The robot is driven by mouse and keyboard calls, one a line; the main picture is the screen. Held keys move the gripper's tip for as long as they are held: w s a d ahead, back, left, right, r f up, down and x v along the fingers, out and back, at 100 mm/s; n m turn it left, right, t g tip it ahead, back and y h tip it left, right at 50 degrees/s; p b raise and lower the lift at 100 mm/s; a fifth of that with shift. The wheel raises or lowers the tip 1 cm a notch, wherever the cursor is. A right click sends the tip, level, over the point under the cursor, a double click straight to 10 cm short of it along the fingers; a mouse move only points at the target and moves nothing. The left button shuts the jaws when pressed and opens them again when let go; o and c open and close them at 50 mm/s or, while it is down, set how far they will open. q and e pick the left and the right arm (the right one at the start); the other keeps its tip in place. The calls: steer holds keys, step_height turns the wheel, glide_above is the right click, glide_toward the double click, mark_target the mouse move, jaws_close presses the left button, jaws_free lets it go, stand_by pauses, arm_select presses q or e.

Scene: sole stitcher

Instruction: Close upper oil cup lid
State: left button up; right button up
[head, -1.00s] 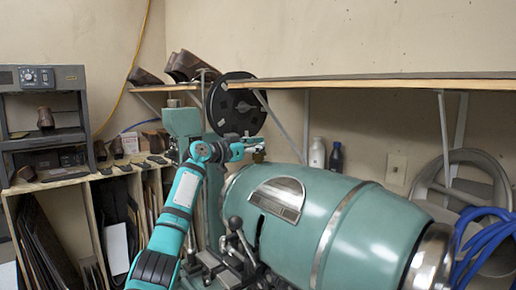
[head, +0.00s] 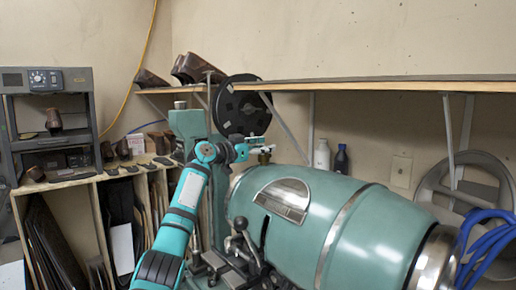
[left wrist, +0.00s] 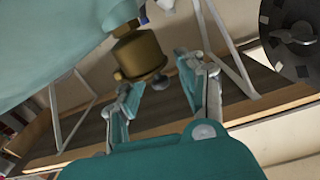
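The brass oil cup (left wrist: 139,55) is at the upper centre of the left wrist view, on the teal machine. A small round part on its right side lies between the fingertips. I cannot tell for sure which part is the lid or how it stands. In the head view the cup (head: 265,157) is small, just below the left gripper's tip. My left gripper (left wrist: 160,79) is open, with its fingers apart on either side of the cup's rim area and nothing clearly held. It also shows in the head view (head: 257,145). My right gripper is not in view.
The teal barrel-shaped machine (head: 345,235) fills the lower right. A black reel (head: 241,105) stands behind the left gripper. A wooden shelf (head: 390,86) runs along the wall above. Control levers (head: 240,240) are close to my left forearm. Bottles (head: 322,154) stand behind the machine.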

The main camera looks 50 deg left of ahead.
arm_select(q)
steer(key=shift+s+a, duration=0.15)
steer(key=shift+s, duration=0.15)
steer(key=s, duration=1.1)
steer(key=shift+s+a+r, duration=0.15)
steer(key=shift+s+a, duration=0.05)
steer(key=shift+s, duration=0.15)
